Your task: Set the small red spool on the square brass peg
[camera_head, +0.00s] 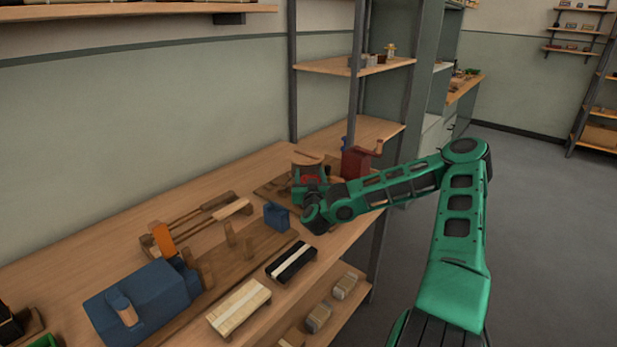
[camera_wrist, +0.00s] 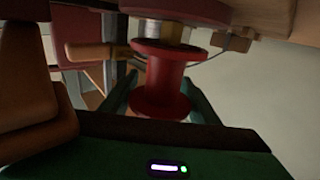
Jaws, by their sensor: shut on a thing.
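The small red spool (camera_wrist: 165,82) is between the green fingers of my gripper (camera_wrist: 164,98) in the wrist view, with a wide flange at each end. My gripper is shut on it. A short brass peg (camera_wrist: 164,31) shows at the spool's far flange, below a larger dark red part (camera_wrist: 180,8). The peg and spool look lined up and very close; I cannot tell whether the peg enters the spool's bore. In the head view my gripper (camera_head: 311,192) is at the back of the bench, with a bit of red spool (camera_head: 311,179) showing.
A dark red block machine (camera_head: 357,163) stands just right of my gripper. A small blue block (camera_head: 277,217), a black brush (camera_head: 292,262) and a pale brush (camera_head: 239,306) lie nearer. A large blue machine (camera_head: 143,300) stands at left. A wooden handle (camera_wrist: 92,51) is close beside the spool.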

